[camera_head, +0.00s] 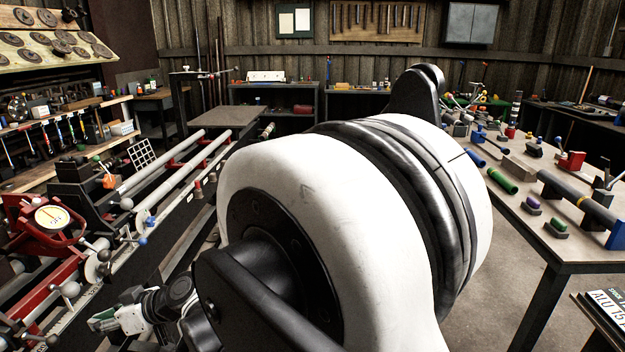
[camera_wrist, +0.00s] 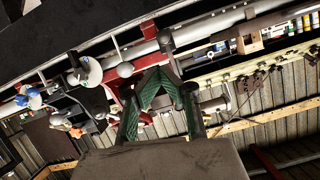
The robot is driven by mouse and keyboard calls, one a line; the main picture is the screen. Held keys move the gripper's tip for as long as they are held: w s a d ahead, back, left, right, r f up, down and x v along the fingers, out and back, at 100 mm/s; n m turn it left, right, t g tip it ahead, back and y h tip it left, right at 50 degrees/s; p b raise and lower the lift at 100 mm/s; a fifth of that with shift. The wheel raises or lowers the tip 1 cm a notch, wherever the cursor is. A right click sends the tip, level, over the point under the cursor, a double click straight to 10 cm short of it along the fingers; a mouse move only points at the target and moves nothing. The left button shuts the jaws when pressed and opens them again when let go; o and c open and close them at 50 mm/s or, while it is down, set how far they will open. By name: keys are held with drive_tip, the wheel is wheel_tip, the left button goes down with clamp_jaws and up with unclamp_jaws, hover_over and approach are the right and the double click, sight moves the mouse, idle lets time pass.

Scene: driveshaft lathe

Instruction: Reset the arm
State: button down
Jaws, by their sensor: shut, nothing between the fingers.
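My own white and black arm (camera_head: 330,200) fills the middle of the head view and hides much of the room behind it. My gripper (camera_wrist: 158,78) shows in the wrist view with its green fingers drawn together at the tips. It is shut and holds nothing. The lathe (camera_wrist: 120,72), with its metal rods and ball-ended levers, lies behind the fingers in that view, which is strongly rotated. I cannot tell the gap between the fingers and the lathe. The lathe's long rails (camera_head: 175,170) run along the left in the head view.
A red machine part with a dial (camera_head: 52,218) stands at the left. A workbench (camera_head: 575,243) with green and purple parts and a grey shaft (camera_head: 580,203) stands at the right. Tool shelves (camera_head: 70,150) line the left wall. Some floor (camera_head: 500,285) is clear beside the bench.

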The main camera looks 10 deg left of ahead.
drive_tip(key=w+d+r+m+t+h, duration=0.1)
drive_tip(key=w+d+r+m+t, duration=0.25)
drive_tip(key=d, duration=0.75)
drive_tip(key=w+d+r+m+t+h, duration=0.15)
drive_tip(key=w+d+r, duration=0.35)
drive_tip(key=d, duration=0.7)
drive_tip(key=w+d+r+m+t+h, duration=0.25)
drive_tip(key=w+d, duration=0.35)
drive_tip(key=d, duration=0.5)
drive_tip(key=s+d+m+h, duration=0.3)
drive_tip(key=s+d, duration=0.1)
drive_tip(key=d, duration=0.9)
drive_tip(key=s+d+m+t+h+p, duration=0.1)
drive_tip(key=s+d+m, duration=0.3)
drive_tip(key=d, duration=0.8)
drive_tip(key=s+d+m+t+h+p, duration=0.1)
drive_tip(key=s+d+m+h, duration=0.2)
drive_tip(key=d, duration=1)
drive_tip(key=s+h, duration=0.1)
drive_tip(key=s, duration=0.2)
drive_tip(key=shift+s+d+r+h, duration=0.2)
drive_tip(key=shift+d+h, duration=0.1)
